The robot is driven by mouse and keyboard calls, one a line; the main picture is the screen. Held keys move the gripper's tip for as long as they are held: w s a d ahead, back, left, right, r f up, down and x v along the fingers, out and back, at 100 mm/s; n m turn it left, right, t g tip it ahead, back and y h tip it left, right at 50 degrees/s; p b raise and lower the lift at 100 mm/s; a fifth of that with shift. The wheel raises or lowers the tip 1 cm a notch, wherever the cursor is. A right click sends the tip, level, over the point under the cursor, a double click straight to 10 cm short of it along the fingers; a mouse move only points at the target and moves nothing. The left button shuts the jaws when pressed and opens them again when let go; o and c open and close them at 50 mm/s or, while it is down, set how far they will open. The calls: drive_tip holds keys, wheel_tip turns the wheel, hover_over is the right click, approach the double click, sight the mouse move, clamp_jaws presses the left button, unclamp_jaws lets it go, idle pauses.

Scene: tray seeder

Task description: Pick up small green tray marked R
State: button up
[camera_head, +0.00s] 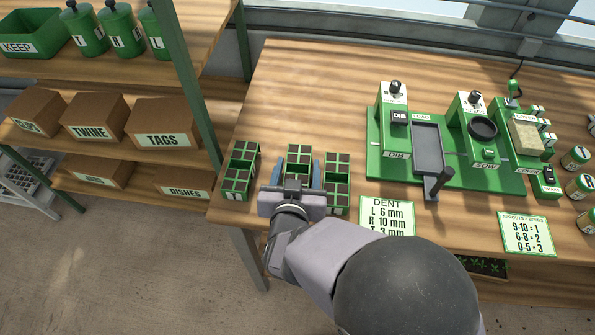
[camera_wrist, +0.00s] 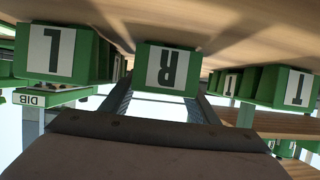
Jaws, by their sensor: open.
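The small green tray marked R (camera_wrist: 168,68) is in the middle of the wrist view, its letter upside down there. In the head view it is the middle tray (camera_head: 299,149) of a group at the table's left front, with dark cells on top. My gripper (camera_head: 298,172) is open, with one blue-grey finger on each side of this tray. The fingers also show in the wrist view (camera_wrist: 160,103), rising towards either side of the R block. I cannot tell whether they touch it. The tray's near end is hidden by my gripper in the head view.
A tray marked L (camera_wrist: 62,53) and one marked T (camera_wrist: 295,88) stand close on either side. In the head view, the T tray (camera_head: 240,171) is left and the L tray (camera_head: 337,183) right. A dent sign (camera_head: 387,214) and green seeder (camera_head: 450,165) are further right.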

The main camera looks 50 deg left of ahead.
drive_tip(key=c, duration=0.9)
drive_tip(key=shift+r, duration=0.15)
wheel_tip(320, 180, up, 10)
drive_tip(key=shift+f+p, duration=0.1)
drive_tip(key=shift+p, duration=0.5)
